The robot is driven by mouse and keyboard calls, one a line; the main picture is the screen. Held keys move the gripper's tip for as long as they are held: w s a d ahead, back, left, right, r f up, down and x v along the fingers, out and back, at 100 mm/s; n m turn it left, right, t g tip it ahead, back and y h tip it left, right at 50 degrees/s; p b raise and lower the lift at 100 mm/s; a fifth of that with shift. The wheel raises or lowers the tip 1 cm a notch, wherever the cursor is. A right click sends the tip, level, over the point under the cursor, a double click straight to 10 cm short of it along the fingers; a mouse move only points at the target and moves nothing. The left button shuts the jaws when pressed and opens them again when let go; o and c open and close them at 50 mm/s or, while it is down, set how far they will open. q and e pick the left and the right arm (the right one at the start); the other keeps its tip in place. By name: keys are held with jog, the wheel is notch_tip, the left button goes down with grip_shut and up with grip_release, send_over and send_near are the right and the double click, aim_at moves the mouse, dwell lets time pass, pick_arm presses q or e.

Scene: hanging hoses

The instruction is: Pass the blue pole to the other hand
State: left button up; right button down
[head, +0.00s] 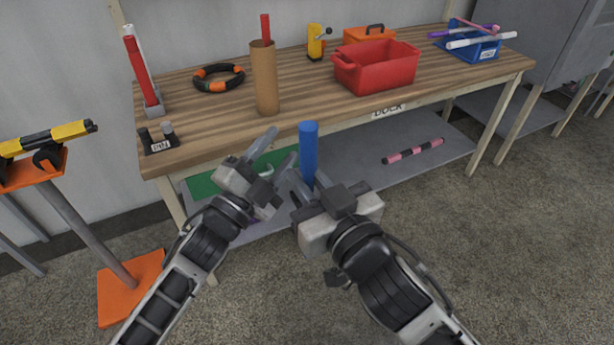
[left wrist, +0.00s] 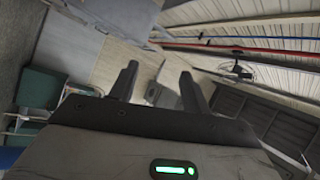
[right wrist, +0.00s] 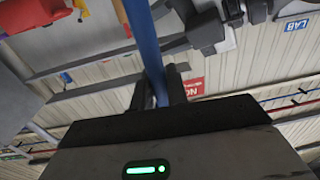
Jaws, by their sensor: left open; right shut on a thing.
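The blue pole (head: 308,150) stands upright in front of the workbench in the head view. My right gripper (head: 308,190) is shut on its lower part, and the upper part sticks up free. In the right wrist view the blue pole (right wrist: 146,45) runs between the fingers of my right gripper (right wrist: 159,92). My left gripper (head: 279,152) is open and empty just left of the pole, its fingers pointing up and right. They look apart from the pole. The left wrist view shows the open fingers of my left gripper (left wrist: 158,85) with nothing between them.
The wooden workbench (head: 310,95) is close behind the grippers. It carries a brown tube (head: 265,80) with a red pole, a red bin (head: 377,68), a black-orange ring (head: 219,77) and a blue bin (head: 470,42). An orange stand (head: 70,205) is at left. Floor at right is clear.

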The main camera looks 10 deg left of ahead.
pick_arm(q)
jog(key=s+a+f+n+g+y, duration=0.3)
jog(key=s+f+n+g+y, duration=0.1)
jog(key=s+f+n, duration=0.4)
jog(key=s+a+f+n+g+y, duration=0.3)
jog(key=s+f+n, duration=0.5)
jog(key=s+f, duration=0.4)
notch_tip(320, 180, down, 5)
jog(key=shift+s+f+g+y, duration=0.1)
jog(key=shift+s+g+y, duration=0.3)
jog(key=shift+g, duration=0.5)
